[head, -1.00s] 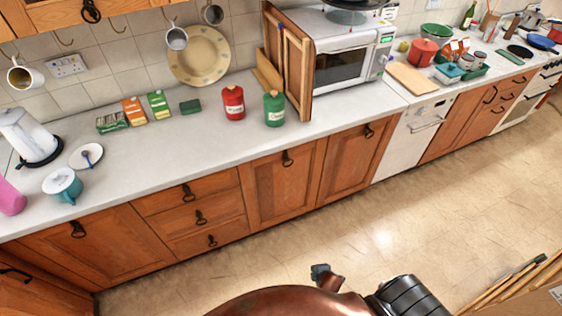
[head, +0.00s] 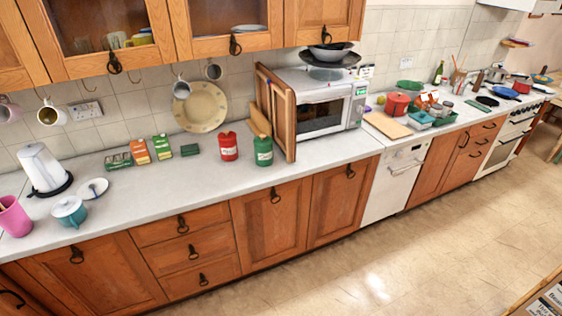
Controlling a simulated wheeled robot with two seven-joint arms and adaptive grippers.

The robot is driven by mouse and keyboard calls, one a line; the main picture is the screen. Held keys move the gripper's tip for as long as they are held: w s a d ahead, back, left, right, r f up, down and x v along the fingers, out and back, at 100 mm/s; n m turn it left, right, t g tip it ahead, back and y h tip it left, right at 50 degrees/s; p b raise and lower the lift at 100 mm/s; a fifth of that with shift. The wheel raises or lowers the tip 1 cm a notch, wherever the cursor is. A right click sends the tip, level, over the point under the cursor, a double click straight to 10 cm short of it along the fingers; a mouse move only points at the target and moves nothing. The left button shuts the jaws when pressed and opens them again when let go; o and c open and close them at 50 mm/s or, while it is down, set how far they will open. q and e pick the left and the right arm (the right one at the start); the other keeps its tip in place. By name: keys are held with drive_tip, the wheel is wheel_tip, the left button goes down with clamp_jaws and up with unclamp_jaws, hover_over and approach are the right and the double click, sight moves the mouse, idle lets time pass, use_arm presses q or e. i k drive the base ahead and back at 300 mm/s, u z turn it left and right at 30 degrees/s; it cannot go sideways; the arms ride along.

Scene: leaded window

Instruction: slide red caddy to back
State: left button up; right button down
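The red caddy (head: 228,147) stands upright on the pale worktop (head: 330,157), with some bare worktop between it and the tiled wall behind. A green caddy (head: 263,152) stands close to its right, a little nearer the front edge. Neither of my grippers is in view.
A plate (head: 201,107) leans at the wall behind. Wooden boards (head: 277,112) and a microwave (head: 328,105) stand to the right. Worktop in front of the red caddy is clear.

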sight(229, 150)
drive_tip(key=u, duration=0.55)
drive_tip(key=i, duration=0.45)
drive_tip(key=u, duration=1)
drive_tip(key=i, duration=1.35)
drive_tip(key=z, duration=0.45)
